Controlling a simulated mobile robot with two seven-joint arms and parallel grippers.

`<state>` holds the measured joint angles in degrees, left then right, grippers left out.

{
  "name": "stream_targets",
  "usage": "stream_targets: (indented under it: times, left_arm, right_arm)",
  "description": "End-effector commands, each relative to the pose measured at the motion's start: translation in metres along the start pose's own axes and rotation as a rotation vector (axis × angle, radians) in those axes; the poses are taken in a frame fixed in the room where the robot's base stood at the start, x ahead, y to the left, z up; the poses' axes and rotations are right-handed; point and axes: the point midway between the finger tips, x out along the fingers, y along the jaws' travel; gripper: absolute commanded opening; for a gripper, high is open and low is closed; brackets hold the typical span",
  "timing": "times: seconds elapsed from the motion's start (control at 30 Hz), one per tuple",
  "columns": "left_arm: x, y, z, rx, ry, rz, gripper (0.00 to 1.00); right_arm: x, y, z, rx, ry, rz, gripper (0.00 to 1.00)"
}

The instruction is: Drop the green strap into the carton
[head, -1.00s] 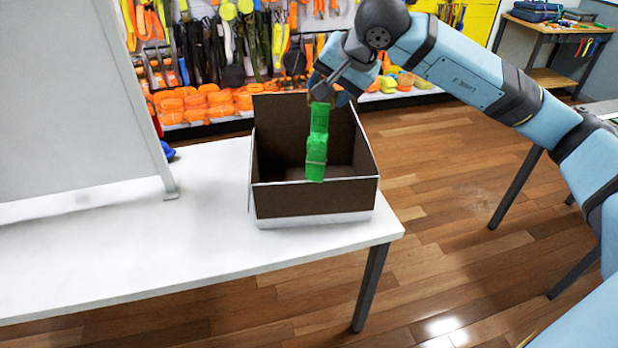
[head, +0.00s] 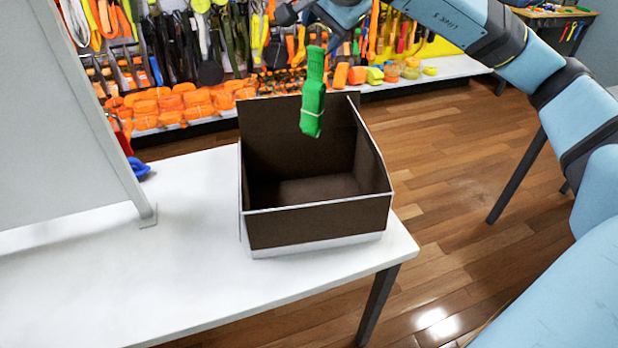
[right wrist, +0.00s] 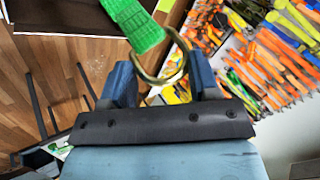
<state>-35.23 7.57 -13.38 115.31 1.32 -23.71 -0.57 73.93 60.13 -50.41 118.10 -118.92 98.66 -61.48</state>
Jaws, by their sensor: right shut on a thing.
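The green strap (head: 312,95) is a folded bundle with a thin pale band around it. It hangs upright in the head view, in front of the carton's back wall and above its floor. The brown open carton (head: 320,226) stands on the white table, and its inside looks empty. My right gripper is shut on the strap's metal ring, which sits between its blue fingers in the right wrist view (right wrist: 160,75). The green webbing (right wrist: 136,22) extends from that ring. In the head view the gripper is largely cut off at the top edge. My left gripper is not in view.
The white table (head: 110,270) has free room left of the carton. A grey panel (head: 60,120) stands on it at the left, with a blue item (head: 138,167) behind. A wall of hanging straps and orange bundles (head: 170,102) fills the back. Wooden floor lies to the right.

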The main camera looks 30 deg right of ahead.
Motion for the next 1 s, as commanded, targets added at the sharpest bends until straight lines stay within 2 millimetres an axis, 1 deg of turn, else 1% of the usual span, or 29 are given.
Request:
stream_targets:
  times: [0.03, 0.2, 0.3, 0.4, 0.53, 0.77, 0.8, 0.9, 1.0]
  left_arm:
    - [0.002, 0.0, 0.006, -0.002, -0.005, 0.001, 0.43]
    - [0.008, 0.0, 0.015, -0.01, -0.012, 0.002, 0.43]
    - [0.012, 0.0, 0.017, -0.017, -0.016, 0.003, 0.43]
    - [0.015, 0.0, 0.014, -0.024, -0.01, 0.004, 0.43]
    - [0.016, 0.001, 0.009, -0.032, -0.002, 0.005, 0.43]
    - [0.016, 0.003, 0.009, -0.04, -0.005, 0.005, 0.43]
    - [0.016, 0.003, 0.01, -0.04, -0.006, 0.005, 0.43]
    - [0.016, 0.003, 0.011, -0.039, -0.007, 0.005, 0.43]
    - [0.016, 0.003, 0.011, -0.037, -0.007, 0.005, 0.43]
  right_arm:
    - [0.006, 0.004, 0.002, 0.0, 0.0, 0.001, 0.05]
    - [0.022, 0.015, 0.008, 0.0, 0.0, 0.002, 0.05]
    - [0.032, 0.021, 0.011, 0.0, 0.0, 0.002, 0.05]
    - [0.039, 0.026, 0.013, 0.0, 0.0, 0.001, 0.05]
    - [0.043, 0.028, 0.015, 0.0, 0.001, 0.001, 0.05]
    - [0.042, 0.028, 0.015, 0.0, 0.0, 0.0, 0.05]
    - [0.042, 0.028, 0.015, 0.0, 0.0, 0.0, 0.65]
    - [0.042, 0.028, 0.015, 0.0, 0.0, 0.0, 0.85]
    - [0.042, 0.028, 0.015, 0.0, 0.0, 0.0, 0.85]
